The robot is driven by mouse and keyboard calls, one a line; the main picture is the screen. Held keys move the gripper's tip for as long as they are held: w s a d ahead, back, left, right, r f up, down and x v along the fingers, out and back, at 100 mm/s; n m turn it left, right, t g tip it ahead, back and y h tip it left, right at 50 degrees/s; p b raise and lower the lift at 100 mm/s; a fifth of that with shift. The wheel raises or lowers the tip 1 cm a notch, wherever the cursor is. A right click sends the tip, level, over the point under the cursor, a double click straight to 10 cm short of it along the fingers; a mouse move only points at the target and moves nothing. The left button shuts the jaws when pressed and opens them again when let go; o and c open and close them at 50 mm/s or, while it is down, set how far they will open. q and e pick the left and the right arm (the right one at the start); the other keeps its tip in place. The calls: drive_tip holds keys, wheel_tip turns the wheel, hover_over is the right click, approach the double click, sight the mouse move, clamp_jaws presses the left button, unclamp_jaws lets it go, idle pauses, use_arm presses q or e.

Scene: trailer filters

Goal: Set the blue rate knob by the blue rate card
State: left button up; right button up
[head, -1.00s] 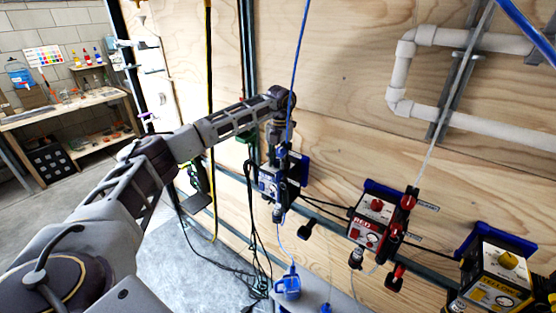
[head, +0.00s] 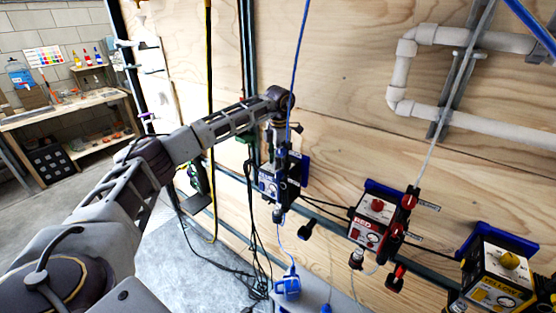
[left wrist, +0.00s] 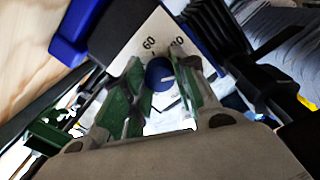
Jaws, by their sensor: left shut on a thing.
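The blue rate knob (left wrist: 159,74) shows in the left wrist view as a round blue knob with a pale pointer line. It sits on a light dial face (left wrist: 137,42) where 60 and part of another number ending in 00 can be read. My left gripper (left wrist: 162,82) is shut on the knob, with green-padded fingers on either side of it. In the head view the blue unit (head: 268,184) hangs on the wall rail, and my left gripper (head: 281,160) is at its top, covering the knob. No blue rate card can be made out. My right gripper is not in view.
A red unit (head: 374,215) and a yellow unit (head: 496,275) hang further right on the rail. A blue tube (head: 297,70) runs down past my gripper. Black cables (head: 254,230) hang below the rail. A blue jug-like item (head: 288,285) is low down.

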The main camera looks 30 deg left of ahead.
use_arm(q)
drive_tip(key=shift+r+m, duration=0.15)
drive_tip(key=shift+m, duration=0.45)
drive_tip(key=o, duration=1.1)
drive_tip(key=shift+c, duration=0.2)
wheel_tip(320, 180, up, 12)
drive_tip(key=shift+s+d, duration=0.15)
drive_tip(key=shift+d, duration=0.05)
idle(0.6)
